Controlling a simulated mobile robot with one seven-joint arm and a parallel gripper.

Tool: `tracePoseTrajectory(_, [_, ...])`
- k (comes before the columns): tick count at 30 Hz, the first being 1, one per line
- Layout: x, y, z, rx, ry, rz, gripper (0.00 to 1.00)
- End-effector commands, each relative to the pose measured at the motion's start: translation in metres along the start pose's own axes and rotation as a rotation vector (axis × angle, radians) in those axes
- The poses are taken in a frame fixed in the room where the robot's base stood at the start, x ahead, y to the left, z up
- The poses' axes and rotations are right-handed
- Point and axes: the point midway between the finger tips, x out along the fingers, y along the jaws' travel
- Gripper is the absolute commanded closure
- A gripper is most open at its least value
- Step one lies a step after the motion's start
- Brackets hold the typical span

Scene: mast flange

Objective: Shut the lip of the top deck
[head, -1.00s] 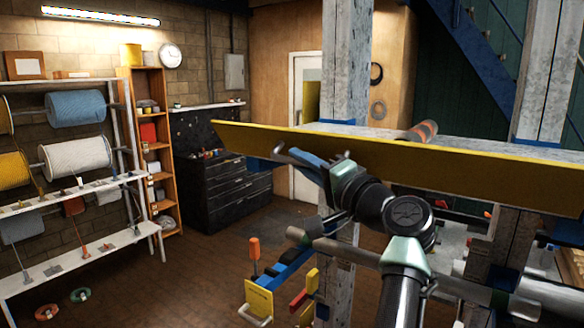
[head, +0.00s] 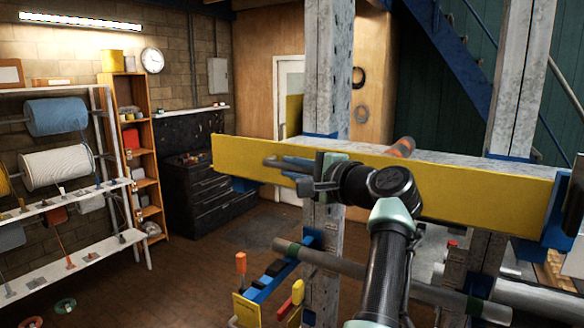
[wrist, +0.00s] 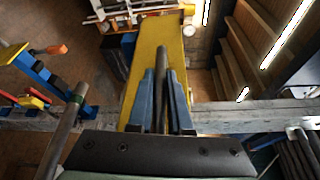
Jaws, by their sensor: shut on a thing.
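The lip is a long yellow board (head: 480,190) along the front of the top deck (head: 440,161). Its broad face stands about upright towards me in the head view, and it also shows in the wrist view (wrist: 147,55). A grey bar (wrist: 162,62) runs along the lip. My gripper (head: 298,165) is at the lip's left part. In the wrist view its blue fingers (wrist: 163,100) are closed on both sides of the grey bar. I cannot tell whether the lip is latched; my arm hides part of it.
Galvanised posts (head: 326,70) carry the deck. A round rail (head: 400,281) crosses below, near my arm. Clamps with orange and yellow parts (head: 270,290) hang at lower left. A roll (head: 401,147) lies on the deck.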

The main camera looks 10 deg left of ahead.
Motion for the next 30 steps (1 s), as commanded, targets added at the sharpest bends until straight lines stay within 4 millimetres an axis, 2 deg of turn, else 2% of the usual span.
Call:
tracePoseTrajectory(11, [-0.001,-0.0042,-0.0006,0.0,0.003,-0.007,1.0])
tracePoseTrajectory(12, [-0.0011,-0.0043,-0.0007,0.0,0.003,-0.007,0.79])
tracePoseTrajectory(16, [-0.001,-0.0035,-0.0007,0.0,0.003,-0.005,0.56])
tracePoseTrajectory(17, [-0.0009,-0.0033,-0.0006,0.0,0.003,-0.005,0.53])
tracePoseTrajectory(26, [-0.0013,-0.0012,-0.0008,0.001,0.002,-0.002,0.53])
tracePoseTrajectory(30, [-0.0091,0.0009,-0.0018,-0.001,0.002,-0.003,0.53])
